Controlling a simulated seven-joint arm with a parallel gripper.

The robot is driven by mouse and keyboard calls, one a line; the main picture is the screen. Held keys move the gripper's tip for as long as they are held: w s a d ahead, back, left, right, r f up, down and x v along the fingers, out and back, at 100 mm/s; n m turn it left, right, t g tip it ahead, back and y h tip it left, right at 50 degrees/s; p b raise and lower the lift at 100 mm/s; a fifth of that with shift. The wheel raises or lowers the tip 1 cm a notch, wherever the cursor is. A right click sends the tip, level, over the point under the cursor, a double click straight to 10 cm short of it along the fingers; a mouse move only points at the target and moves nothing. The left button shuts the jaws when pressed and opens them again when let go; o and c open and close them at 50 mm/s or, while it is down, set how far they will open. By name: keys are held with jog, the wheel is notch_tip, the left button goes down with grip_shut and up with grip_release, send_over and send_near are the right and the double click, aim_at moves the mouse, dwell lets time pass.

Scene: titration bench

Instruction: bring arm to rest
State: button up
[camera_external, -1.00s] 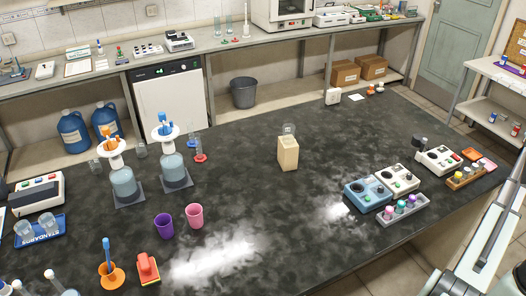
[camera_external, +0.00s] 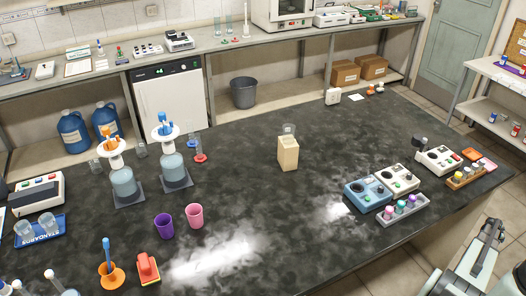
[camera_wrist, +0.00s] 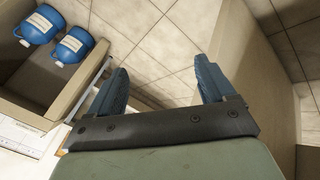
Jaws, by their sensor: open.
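My gripper (camera_wrist: 160,88) shows in the wrist view with its two blue fingers wide apart and nothing between them. Behind the fingers in that view are floor tiles and a beige panel. In the external view only part of my arm shows at the lower right corner, off the bench's right side. My gripper itself cannot be made out there.
The dark bench (camera_external: 300,215) holds two dispensers (camera_external: 124,182), purple and pink cups (camera_external: 195,216), a beige block (camera_external: 288,154) and small instruments (camera_external: 368,195). Two blue jugs (camera_wrist: 72,46) show at the wrist view's upper left. The bench's middle is mostly clear.

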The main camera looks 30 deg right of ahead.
jog(key=s+a+f+g+y, duration=0.1)
jog(key=a+f+y, duration=0.1)
jog(key=a+f, duration=0.5)
jog(key=s+a+f+g+y, duration=0.1)
jog(key=a+f+y, duration=0.15)
jog(key=a, duration=0.85)
jog(key=s+a+f+g+y, duration=0.1)
jog(key=a+f, duration=0.4)
jog(key=a, duration=0.4)
jog(key=w+a+n+y, duration=0.1)
jog(key=w+a, duration=0.3)
jog(key=a, duration=0.5)
jog(key=w+a+f+n, duration=0.15)
jog(key=w+a, duration=0.25)
jog(key=a, duration=0.4)
jog(key=w+a+r+n+y, duration=0.15)
jog(key=w+a, duration=0.25)
jog(key=a, duration=0.5)
jog(key=s+a+n+g, duration=0.1)
jog(key=s+a, duration=0.2)
jog(key=a, duration=0.8)
jog(key=s+a+r+n+g+h, duration=0.1)
jog(key=s+a+n+g, duration=0.1)
jog(key=a, duration=0.8)
jog(key=shift+s+a+r+n, duration=0.3)
jog(key=shift+s+a, duration=0.1)
jog(key=shift+s, duration=0.15)
